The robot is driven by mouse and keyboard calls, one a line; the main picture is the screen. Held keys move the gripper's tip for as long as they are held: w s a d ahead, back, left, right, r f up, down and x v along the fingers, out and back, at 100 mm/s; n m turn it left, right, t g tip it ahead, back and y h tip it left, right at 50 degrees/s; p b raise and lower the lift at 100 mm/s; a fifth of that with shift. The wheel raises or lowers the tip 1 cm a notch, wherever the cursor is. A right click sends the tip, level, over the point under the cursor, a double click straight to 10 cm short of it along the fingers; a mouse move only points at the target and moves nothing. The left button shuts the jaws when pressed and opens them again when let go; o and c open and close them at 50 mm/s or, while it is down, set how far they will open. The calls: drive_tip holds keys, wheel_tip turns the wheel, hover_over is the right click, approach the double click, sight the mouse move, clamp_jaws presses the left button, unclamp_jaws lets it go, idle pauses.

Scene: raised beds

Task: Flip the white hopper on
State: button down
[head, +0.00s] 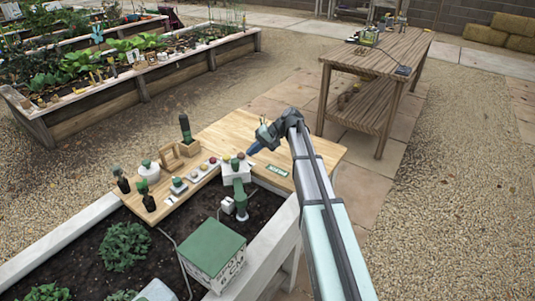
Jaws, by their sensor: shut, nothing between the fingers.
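A white box-shaped part (237,174), which looks like the white hopper, sits at the wooden board's front edge with a green fitting (240,200) below it. Small coloured knobs show on its top, but they are too small to tell their settings. I cannot tell whether the tips touch anything there.
A wooden board (315,160) spans the raised bed. Several knobs, dark-topped bottles and a white pot with a green lid (148,171) stand to the left. A green-topped box (213,252) stands in the soil in front. A wooden bench (385,50) stands behind right.

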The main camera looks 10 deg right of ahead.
drive_tip(key=a+n, duration=0.1)
drive_tip(key=a, duration=0.4)
drive_tip(key=a+n+g, duration=0.1)
drive_tip(key=a, duration=0.5)
drive_tip(key=s+a+n+g, duration=0.1)
drive_tip(key=a, duration=0.5)
drive_tip(key=shift+n+g, duration=0.5)
drive_tip(key=shift+g, duration=0.1)
drive_tip(key=s+a, duration=0.3)
drive_tip(key=a, duration=0.1)
drive_tip(key=s+a, duration=0.3)
drive_tip(key=shift+s+a, duration=0.2)
drive_tip(key=shift+a, duration=0.15)
drive_tip(key=s+a+n+g+h, duration=0.2)
drive_tip(key=s+a+n+g, duration=0.1)
drive_tip(key=s, duration=0.8)
drive_tip(key=shift+a+n+g, duration=0.4)
drive_tip(key=shift+a+n, duration=0.1)
drive_tip(key=shift+n, duration=0.5)
drive_tip(key=shift+s, duration=0.1)
